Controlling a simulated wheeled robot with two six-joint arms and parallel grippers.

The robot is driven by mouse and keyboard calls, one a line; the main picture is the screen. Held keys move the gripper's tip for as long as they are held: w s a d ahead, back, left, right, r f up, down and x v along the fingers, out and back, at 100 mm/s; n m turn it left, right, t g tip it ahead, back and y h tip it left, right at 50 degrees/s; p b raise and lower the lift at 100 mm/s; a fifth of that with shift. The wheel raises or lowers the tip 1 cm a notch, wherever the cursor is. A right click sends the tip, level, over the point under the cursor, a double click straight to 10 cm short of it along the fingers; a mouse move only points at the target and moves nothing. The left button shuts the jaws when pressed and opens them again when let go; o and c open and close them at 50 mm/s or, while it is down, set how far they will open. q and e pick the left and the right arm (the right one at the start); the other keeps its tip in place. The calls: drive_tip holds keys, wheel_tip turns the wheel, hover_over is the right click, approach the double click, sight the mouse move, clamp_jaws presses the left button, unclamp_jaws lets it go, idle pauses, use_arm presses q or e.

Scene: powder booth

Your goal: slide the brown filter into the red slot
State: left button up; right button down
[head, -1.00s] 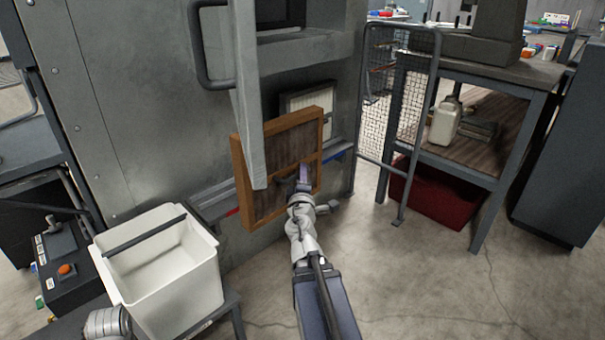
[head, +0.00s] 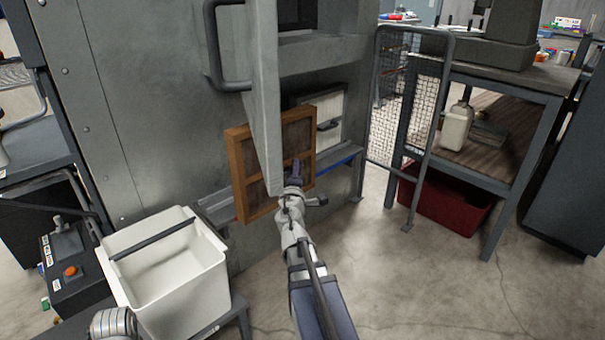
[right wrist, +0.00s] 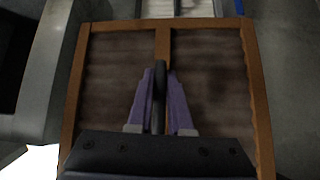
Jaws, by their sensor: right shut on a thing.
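The brown filter (head: 240,170), a wood-framed panel with dark pleats, stands upright in front of the grey machine. It also fills much of the right wrist view (right wrist: 100,70). My right gripper (head: 294,172) is shut on the filter's dark handle; its purple fingers (right wrist: 160,105) sit either side of it. The red slot is mostly hidden behind the filter; only a small red mark shows on the rail (head: 216,203) by its lower left corner. Whether the filter touches the rail, I cannot tell. My left gripper is not in view.
A white-faced filter (head: 331,112) stands behind and right, above a blue mark (head: 345,161) on the rail. An open grey door (head: 262,100) overhangs the brown filter. A white bin (head: 165,285) stands front left; a mesh gate (head: 405,110) is right.

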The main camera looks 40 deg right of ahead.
drive_tip(key=w+a, duration=0.1)
drive_tip(key=w, duration=1.6)
drive_tip(key=shift+w+a+f, duration=0.15)
drive_tip(key=shift+w+f, duration=0.1)
drive_tip(key=shift+w, duration=0.05)
drive_tip(key=shift+w+f+b, duration=0.1)
drive_tip(key=shift+w+b, duration=0.15)
drive_tip(key=shift+b, duration=0.1)
idle(0.3)
drive_tip(key=shift+f, duration=0.15)
idle(0.5)
wheel_tip(320, 180, down, 3)
drive_tip(key=b, duration=0.2)
drive_tip(key=shift+r+b, duration=0.2)
drive_tip(key=shift+b, duration=0.2)
idle(0.4)
drive_tip(key=c, duration=0.8)
unclamp_jaws()
drive_tip(key=shift+o, duration=0.2)
drive_tip(key=shift+s+a, duration=0.1)
